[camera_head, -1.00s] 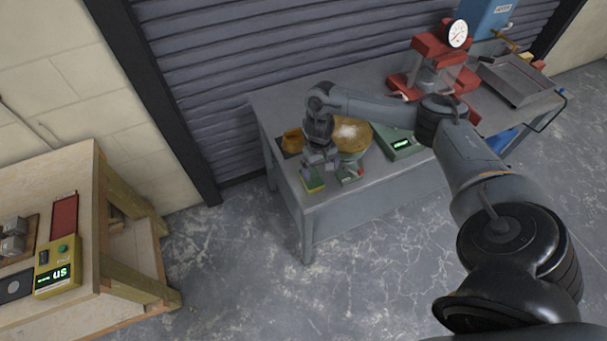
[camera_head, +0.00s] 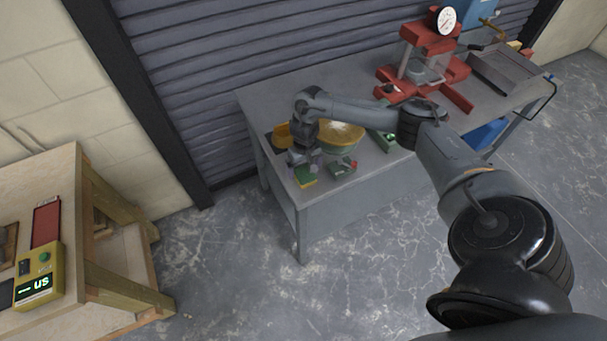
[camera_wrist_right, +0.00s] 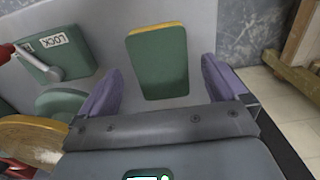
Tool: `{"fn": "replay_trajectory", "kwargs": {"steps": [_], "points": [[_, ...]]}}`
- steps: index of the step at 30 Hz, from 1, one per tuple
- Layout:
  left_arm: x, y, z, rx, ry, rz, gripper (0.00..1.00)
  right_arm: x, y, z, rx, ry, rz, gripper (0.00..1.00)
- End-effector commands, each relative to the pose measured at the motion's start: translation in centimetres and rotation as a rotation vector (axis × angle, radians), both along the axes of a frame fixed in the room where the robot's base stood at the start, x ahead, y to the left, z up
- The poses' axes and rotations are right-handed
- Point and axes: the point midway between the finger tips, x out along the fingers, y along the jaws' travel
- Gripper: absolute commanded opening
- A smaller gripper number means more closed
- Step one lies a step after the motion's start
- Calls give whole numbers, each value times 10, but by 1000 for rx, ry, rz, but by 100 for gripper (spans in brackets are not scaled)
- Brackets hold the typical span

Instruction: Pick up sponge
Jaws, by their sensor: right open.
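The sponge (camera_head: 306,178), a green block with a yellow layer, lies near the front left corner of the grey bench (camera_head: 340,195). In the right wrist view the sponge (camera_wrist_right: 158,65) shows whole, its yellow edge at the far end. My right gripper (camera_head: 303,161) is just above and beside it. In the right wrist view the two purple fingers of my right gripper (camera_wrist_right: 162,68) are spread apart, one on each side of the sponge's near part, with gaps visible. Nothing is held. My left gripper is not in view.
A yellow-and-green bowl (camera_head: 341,136) with pale powder and an orange tub (camera_head: 282,136) stand close behind the gripper. A green box with a lever and "LOCK" label (camera_wrist_right: 55,52) lies beside the sponge. A red press (camera_head: 425,65) stands farther right.

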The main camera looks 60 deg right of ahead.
Motion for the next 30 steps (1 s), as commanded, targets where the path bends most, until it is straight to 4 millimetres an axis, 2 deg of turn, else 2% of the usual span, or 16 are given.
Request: {"fn": "replay_trajectory", "kwargs": {"steps": [1, 6, 15, 27, 30], "points": [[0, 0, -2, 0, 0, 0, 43, 0, 1, -8, 0, 2, 0, 99], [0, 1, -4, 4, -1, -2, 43, 0, 1, -23, 0, 1, 0, 99], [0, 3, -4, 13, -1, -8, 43, 0, 1, -25, 0, 0, 0, 99], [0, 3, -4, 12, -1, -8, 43, 0, 1, -25, 1, -1, 0, 40], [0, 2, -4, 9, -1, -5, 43, 0, 1, -25, 1, -1, 0, 40]]}}
